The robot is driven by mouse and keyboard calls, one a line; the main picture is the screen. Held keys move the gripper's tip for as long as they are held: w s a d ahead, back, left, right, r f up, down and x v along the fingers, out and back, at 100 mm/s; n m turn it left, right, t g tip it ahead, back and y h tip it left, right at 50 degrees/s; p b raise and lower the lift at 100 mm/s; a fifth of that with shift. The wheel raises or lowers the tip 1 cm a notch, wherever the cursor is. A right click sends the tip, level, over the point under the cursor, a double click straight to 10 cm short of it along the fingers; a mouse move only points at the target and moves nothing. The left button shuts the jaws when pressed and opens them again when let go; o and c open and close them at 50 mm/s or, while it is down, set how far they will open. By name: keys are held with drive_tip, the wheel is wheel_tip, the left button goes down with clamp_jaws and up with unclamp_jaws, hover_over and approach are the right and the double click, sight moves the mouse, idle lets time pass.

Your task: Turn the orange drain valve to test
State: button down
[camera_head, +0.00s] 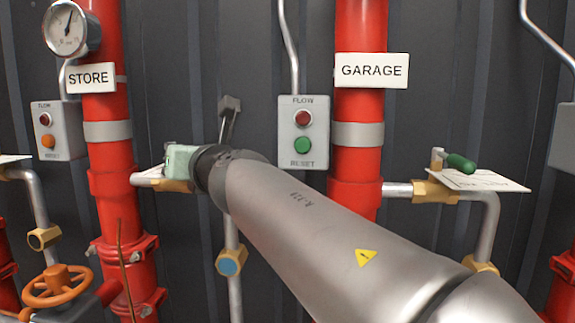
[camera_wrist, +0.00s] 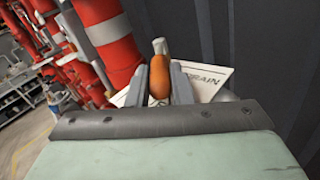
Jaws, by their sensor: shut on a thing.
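The orange drain valve handle (camera_wrist: 158,90) stands between the two grey fingers of my gripper (camera_wrist: 159,76) in the wrist view. The fingers are shut on it, one on each side. In the head view my gripper's pale green body (camera_head: 181,159) is beside the STORE pipe, just above a brass valve body (camera_head: 174,186). The fingers and the orange handle are hidden there, so I cannot tell the handle's setting from that view.
The red STORE pipe (camera_head: 102,150) is close left of my gripper, the red GARAGE pipe (camera_head: 358,165) to its right. A green-handled valve (camera_head: 460,163) is at right. Flow boxes (camera_head: 303,132) and an orange handwheel (camera_head: 58,287) are nearby. A dark corrugated wall stands behind.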

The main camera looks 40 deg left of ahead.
drive_tip(key=shift+w, duration=0.15)
idle(0.3)
drive_tip(key=c, duration=1.3)
unclamp_jaws()
drive_tip(key=b+v, duration=0.2)
drive_tip(key=v, duration=1.5)
drive_tip(key=shift+w+d+b, duration=0.2)
drive_tip(key=shift+d+b, duration=0.05)
drive_tip(key=shift+b, duration=0.1)
